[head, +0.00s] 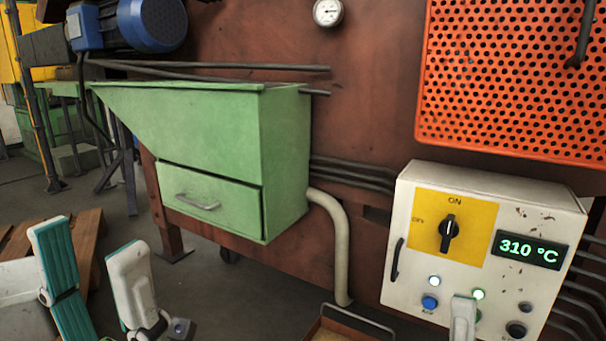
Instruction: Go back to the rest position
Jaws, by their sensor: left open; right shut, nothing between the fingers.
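My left gripper (88,242) is at the lower left with its two fingers wide apart, one showing a teal pad, and nothing is held between them. My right gripper (463,312) shows only as a pale fingertip at the bottom edge, in front of the lower part of the control box (408,240). Its fingers are together and the rest is out of frame. I cannot tell whether it touches the box.
The control box has a rotary knob (447,233) pointing to ON, a display (527,250) reading 310 °C, lit lamps and a blue button (430,302). A green hopper (285,150) with a drawer (210,198) stands centre-left. A tray (318,331) is at the bottom.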

